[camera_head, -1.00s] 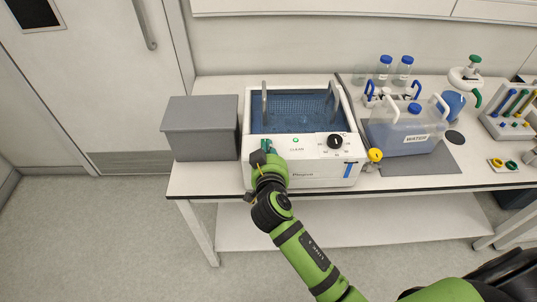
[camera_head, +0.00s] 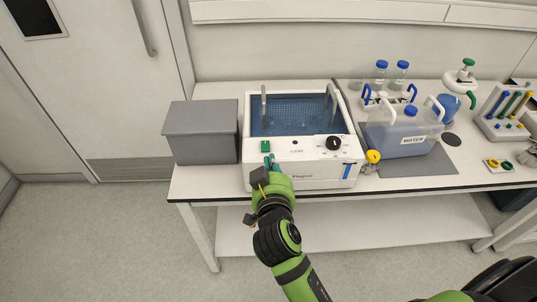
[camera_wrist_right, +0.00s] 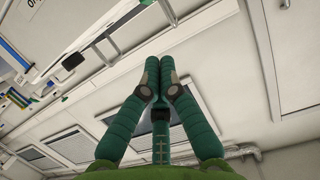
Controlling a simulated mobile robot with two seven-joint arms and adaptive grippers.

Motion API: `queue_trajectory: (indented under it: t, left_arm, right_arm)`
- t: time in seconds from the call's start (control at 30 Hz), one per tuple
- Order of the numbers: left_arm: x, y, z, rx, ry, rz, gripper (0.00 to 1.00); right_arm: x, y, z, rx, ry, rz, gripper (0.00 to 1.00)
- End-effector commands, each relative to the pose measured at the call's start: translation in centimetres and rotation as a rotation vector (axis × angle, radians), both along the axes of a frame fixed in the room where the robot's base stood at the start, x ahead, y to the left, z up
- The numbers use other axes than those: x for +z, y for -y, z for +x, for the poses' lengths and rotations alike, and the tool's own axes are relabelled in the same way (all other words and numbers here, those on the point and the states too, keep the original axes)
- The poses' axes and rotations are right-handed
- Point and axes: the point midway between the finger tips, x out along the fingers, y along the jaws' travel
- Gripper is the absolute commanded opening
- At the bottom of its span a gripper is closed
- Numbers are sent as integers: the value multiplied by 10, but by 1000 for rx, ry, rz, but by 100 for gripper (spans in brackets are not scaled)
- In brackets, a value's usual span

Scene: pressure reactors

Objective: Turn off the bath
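The bath (camera_head: 318,172) is a white box with a blue basin, standing on the bench in the middle of the head view. Its front panel has a green rocker switch (camera_head: 265,146) at the left, a small dark indicator light (camera_head: 295,141) beside it, and a black knob (camera_head: 333,143). My right gripper (camera_head: 268,161) is just in front of and below the switch, with a small gap between them in the picture. Its fingers are together and hold nothing, as the right wrist view (camera_wrist_right: 160,80) shows. My left gripper is not in view.
A grey box (camera_head: 201,133) stands left of the bath. A yellow-tipped valve (camera_head: 373,157), a water canister (camera_head: 405,135), blue-capped bottles (camera_head: 381,73) and a tube rack (camera_head: 508,115) are to the right. The floor in front of the bench is clear at left.

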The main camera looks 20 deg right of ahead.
Motion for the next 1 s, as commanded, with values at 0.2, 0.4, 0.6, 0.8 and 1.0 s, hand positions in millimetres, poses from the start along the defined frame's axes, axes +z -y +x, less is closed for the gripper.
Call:
queue_trajectory:
  t: [0.2, 0.4, 0.6, 0.8, 1.0]
  left_arm:
    - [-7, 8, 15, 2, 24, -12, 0]
    - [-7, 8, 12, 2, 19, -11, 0]
    - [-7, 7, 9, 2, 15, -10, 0]
    - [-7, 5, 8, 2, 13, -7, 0]
    - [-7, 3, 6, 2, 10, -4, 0]
  right_arm:
    - [1, -6, -19, 1, -1, 0, 0]
    - [3, -7, -21, 1, 0, 0, 0]
    - [3, -6, -21, 1, 0, 0, 0]
    - [0, -7, -20, 5, -5, -3, 0]
    - [-70, -28, -16, 108, -141, -58, 0]
